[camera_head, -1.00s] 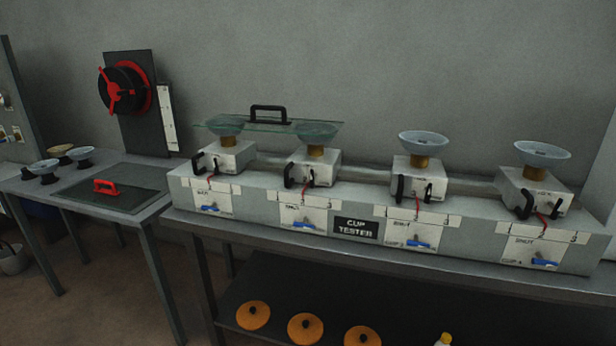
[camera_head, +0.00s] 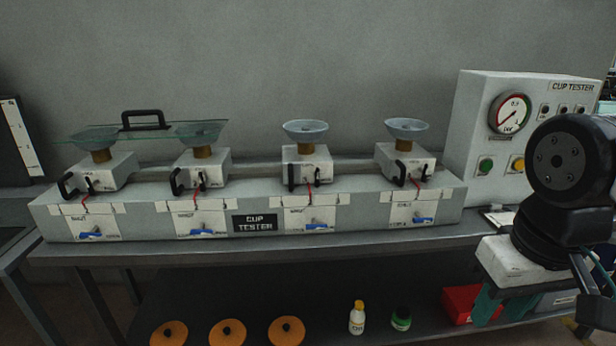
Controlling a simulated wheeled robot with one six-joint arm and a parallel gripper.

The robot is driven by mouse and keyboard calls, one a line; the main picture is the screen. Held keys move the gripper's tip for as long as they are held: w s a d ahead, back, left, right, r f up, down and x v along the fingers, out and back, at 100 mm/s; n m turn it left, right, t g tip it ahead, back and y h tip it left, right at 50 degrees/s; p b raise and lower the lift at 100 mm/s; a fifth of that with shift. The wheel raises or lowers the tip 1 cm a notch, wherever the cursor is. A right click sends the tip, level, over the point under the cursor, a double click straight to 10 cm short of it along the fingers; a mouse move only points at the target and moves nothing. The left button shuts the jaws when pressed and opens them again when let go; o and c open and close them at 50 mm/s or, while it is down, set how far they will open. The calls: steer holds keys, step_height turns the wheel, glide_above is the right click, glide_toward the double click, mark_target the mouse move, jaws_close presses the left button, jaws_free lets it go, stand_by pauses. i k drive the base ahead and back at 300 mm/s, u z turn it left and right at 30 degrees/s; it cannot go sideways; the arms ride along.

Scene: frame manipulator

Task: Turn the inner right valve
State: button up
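The grey cup tester bench (camera_head: 140,222) has a row of cup stations, each with a blue-handled valve on a white plate low on its front. The inner right valve (camera_head: 317,226) is third from the left, just right of the CUP TESTER sign, its handle lying roughly sideways. The inner left valve (camera_head: 202,231), outer left valve (camera_head: 91,234) and outer right valve (camera_head: 423,219) also show. My gripper (camera_head: 503,310), with teal fingers, hangs at the lower right, well right of the valves and apart from them. Its fingers appear spread, with nothing seen between them.
A gauge panel (camera_head: 470,125) stands at the right end of the bench. A glass lid (camera_head: 165,132) rests on the two left cups. Orange discs (camera_head: 228,333), a yellow-capped bottle (camera_head: 357,318) and a red box (camera_head: 462,303) sit on the lower shelf. Space before the valves is clear.

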mark_target(314, 225)
steer(key=z, duration=0.45)
steer(key=k, duration=0.55)
steer(key=z, duration=0.8)
steer(key=i, duration=0.6)
steer(key=u, duration=0.8)
steer(key=i, duration=0.45)
steer(key=u, duration=0.5)
